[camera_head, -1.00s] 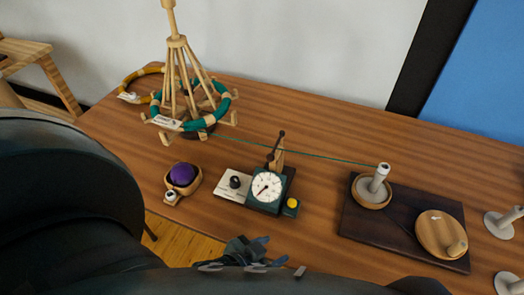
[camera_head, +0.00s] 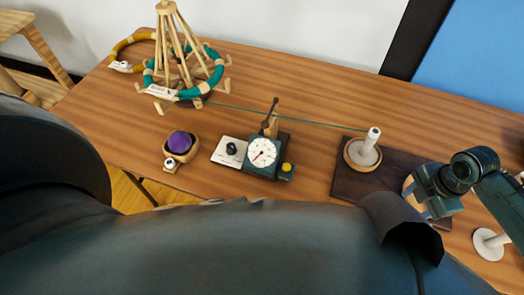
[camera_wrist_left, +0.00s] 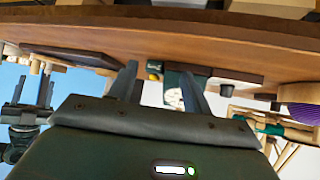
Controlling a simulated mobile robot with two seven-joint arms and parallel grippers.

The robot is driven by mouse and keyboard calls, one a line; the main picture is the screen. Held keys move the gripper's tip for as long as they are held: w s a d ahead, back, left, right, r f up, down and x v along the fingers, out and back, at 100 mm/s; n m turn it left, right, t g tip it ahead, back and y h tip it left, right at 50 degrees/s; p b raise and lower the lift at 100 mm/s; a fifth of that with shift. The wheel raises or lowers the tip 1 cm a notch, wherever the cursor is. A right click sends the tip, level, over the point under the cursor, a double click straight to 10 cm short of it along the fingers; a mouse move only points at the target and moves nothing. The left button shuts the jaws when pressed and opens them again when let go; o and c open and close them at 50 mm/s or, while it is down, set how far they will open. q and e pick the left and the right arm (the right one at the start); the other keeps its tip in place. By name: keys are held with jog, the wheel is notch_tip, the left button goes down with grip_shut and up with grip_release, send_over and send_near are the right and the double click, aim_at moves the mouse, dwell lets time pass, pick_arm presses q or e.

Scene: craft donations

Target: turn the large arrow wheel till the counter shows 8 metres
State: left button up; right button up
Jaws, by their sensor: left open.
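The large wooden wheel (camera_head: 408,187) lies on a dark board at the right of the head view, mostly hidden by my right gripper (camera_head: 428,192). That gripper is over or against the wheel; its fingers and any contact cannot be made out. The round white counter dial (camera_head: 263,152) sits in a dark case mid-table. Its hand points down-left, but the figures are too small to read. My left gripper (camera_wrist_left: 160,85) is open and empty in the left wrist view, below the table edge in the upside-down picture, with the counter (camera_wrist_left: 173,92) seen beyond its fingers. The head view does not show its fingers.
A wooden yarn swift (camera_head: 178,55) with a teal skein stands back left. A purple ball (camera_head: 180,141) sits at left.

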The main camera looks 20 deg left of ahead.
jog(key=w+d+r, duration=0.1)
jog(key=d, duration=0.2)
jog(key=w+d+r+n, duration=0.1)
jog(key=w+d, duration=0.1)
jog(key=d, duration=0.1)
jog(key=w+d+r+n+h, duration=0.1)
jog(key=w+d, duration=0.1)
jog(key=d, duration=0.1)
jog(key=shift+d+r, duration=0.1)
jog(key=shift+r, duration=0.25)
jog(key=shift+f, duration=0.2)
notch_tip(320, 180, down, 7)
jog(key=b, duration=0.7)
jog(key=shift+r, duration=0.1)
jog(key=shift+f+b, duration=0.55)
jog(key=shift+b, duration=0.05)
jog(key=shift+f, duration=0.2)
pick_arm(q)
jog(key=d+f, duration=0.1)
jog(key=w+d+t+h, duration=0.1)
jog(key=shift+d+f+m, duration=0.4)
pick_arm(e)
jog(key=shift+c, duration=0.2)
